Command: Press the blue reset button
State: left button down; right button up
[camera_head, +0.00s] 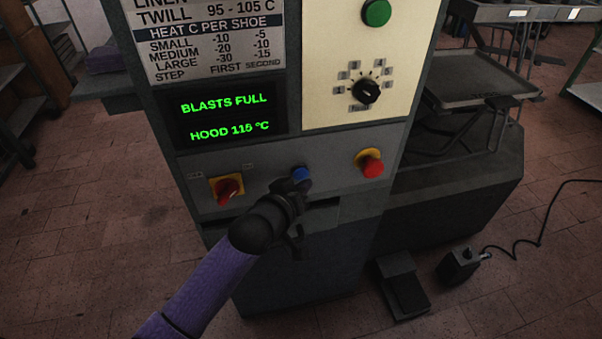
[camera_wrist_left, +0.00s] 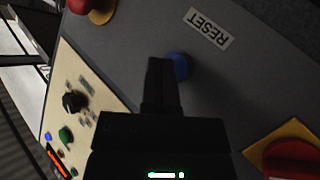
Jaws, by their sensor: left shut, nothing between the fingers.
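The blue reset button (camera_head: 300,173) is on the lower grey panel of the machine, between a red rotary switch and a red mushroom button. My left gripper (camera_head: 302,187) is shut and empty, with its fingertips right at the blue button in the head view. In the left wrist view the blue button (camera_wrist_left: 180,66) shows just beside the tips of the shut fingers (camera_wrist_left: 163,62), partly covered by them. A RESET label (camera_wrist_left: 208,31) is near it. I cannot tell whether the fingers touch the button. My right gripper is not in view.
The red switch (camera_head: 228,189) on a yellow plate is left of the button. The red mushroom button (camera_head: 371,163) is to the right. A black knob (camera_head: 366,91) and green button (camera_head: 376,12) are above. A pedal (camera_head: 403,287) is on the floor.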

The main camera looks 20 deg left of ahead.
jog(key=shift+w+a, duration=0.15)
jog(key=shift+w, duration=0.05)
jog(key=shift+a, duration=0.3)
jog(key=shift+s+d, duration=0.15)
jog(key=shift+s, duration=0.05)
pick_arm(q)
jog(key=shift+w+a, duration=0.1)
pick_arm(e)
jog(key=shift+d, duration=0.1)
pick_arm(q)
jog(key=shift+w+a, duration=0.15)
jog(key=shift+w, duration=0.1)
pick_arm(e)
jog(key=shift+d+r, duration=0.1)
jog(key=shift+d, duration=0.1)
pick_arm(q)
jog(key=shift+w, duration=0.1)
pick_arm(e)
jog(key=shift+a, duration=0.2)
